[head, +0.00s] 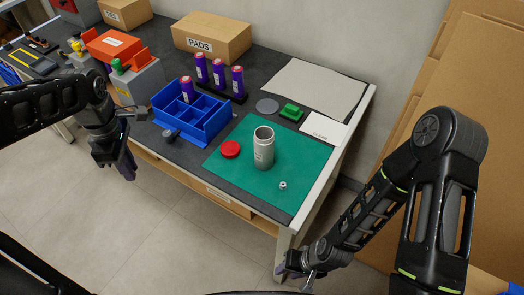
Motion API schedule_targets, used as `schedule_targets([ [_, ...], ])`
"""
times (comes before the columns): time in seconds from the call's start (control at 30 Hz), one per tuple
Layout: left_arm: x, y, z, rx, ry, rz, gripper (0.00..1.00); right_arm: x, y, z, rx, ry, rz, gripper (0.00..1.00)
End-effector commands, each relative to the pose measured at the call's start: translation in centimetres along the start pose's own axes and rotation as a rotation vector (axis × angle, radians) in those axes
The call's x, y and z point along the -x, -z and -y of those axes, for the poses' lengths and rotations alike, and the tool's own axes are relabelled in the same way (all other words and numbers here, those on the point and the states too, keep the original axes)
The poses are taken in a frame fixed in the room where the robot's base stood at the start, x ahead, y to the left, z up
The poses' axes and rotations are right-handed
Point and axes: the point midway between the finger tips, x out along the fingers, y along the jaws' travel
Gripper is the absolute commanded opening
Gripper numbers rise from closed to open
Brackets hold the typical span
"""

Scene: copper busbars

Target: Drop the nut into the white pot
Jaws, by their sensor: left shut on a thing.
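The nut (283,185) is a small silvery piece lying on the green mat (300,160). The white pot (263,150) is a pale grey-white cylinder standing upright and open at the top on the mat, to the left of and behind the nut. My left gripper (126,170) hangs in front of the bench at the left, well away from both. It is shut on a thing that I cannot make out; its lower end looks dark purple. My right gripper (292,272) is low near the bench's front corner, partly hidden, and its opening is unclear.
A red lid (230,149) lies left of the pot. A blue divided bin (205,130), purple cylinders (219,74), a green block (291,111), a grey disc (267,105) and a "CLEAN" card (323,133) stand around the mat. The mat's front is mostly clear.

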Motion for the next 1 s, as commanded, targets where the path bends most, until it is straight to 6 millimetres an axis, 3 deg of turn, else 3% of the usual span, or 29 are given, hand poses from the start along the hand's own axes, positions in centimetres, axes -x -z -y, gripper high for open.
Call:
schedule_targets([
  [0.47,0.0,0.0,0.0,-0.003,0.000,0.000,0.00,0.0,0.0,0.0,0.000,0.000,0.000,0.36],
  [0.63,-0.1,-0.7,-0.7,-0.095,0.000,0.001,0.00,0.0,0.0,0.0,0.000,0.000,0.000,0.36],
  [0.77,-0.5,-2.4,-2.2,-0.322,0.001,0.004,0.00,0.0,0.0,0.0,0.000,0.000,0.000,0.36],
  [1.0,-1.7,-7.8,-6.1,-1.006,0.001,0.005,0.00,0.0,0.0,0.0,0.000,0.000,0.000,0.36],
])
